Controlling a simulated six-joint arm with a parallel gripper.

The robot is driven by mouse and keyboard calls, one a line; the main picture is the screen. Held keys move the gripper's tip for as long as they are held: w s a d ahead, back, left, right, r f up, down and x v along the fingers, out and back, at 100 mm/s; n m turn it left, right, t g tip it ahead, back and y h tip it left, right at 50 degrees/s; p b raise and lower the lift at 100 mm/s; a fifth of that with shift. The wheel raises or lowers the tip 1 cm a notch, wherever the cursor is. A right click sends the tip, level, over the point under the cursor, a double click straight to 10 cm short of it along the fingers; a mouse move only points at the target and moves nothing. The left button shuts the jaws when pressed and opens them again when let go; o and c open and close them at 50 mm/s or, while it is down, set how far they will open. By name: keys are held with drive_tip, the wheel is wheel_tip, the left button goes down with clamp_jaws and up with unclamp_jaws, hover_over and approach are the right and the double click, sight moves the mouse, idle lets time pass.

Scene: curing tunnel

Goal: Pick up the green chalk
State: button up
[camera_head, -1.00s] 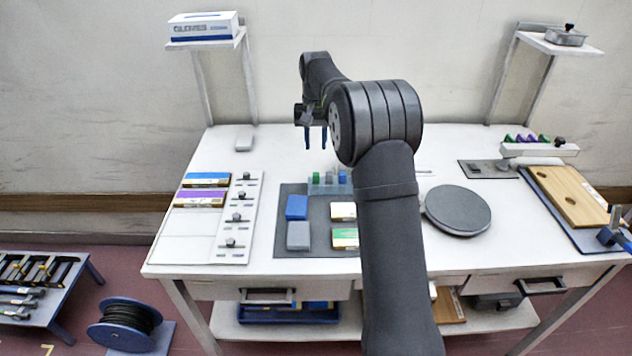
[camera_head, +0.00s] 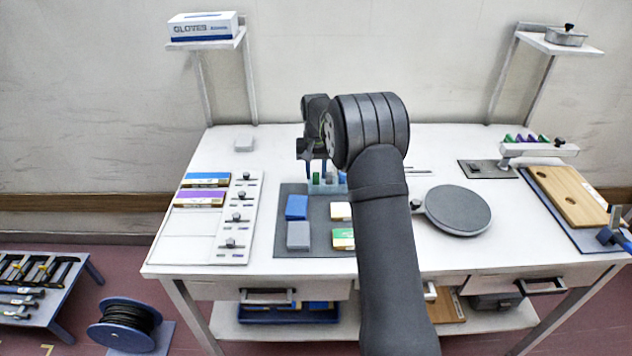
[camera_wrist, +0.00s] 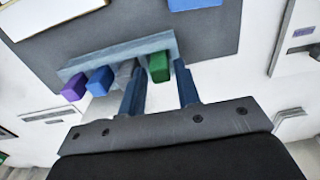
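The green chalk (camera_head: 316,178) stands at the left end of a pale blue chalk holder (camera_head: 330,189) at the back of the dark mat. In the wrist view the green chalk (camera_wrist: 158,68) shows between the two blue fingers of my gripper (camera_wrist: 160,76), with a gap on both sides. My gripper (camera_head: 316,169) is open and holds nothing; its fingertips are close above or around the chalk's top, exact height unclear. A grey chalk (camera_wrist: 124,72), partly hidden by a finger, a blue chalk (camera_wrist: 99,81) and a purple chalk (camera_wrist: 74,87) share the holder.
On the dark mat (camera_head: 322,225) lie a blue block (camera_head: 297,207), a grey block (camera_head: 298,235) and a green-and-white box (camera_head: 343,239). A round dark plate (camera_head: 458,210) is to the right. A white rail with knobs (camera_head: 236,220) stands left.

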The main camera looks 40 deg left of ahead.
drive_tip(key=shift+c, duration=0.4)
clamp_jaws()
drive_tip(key=shift+r, duration=0.1)
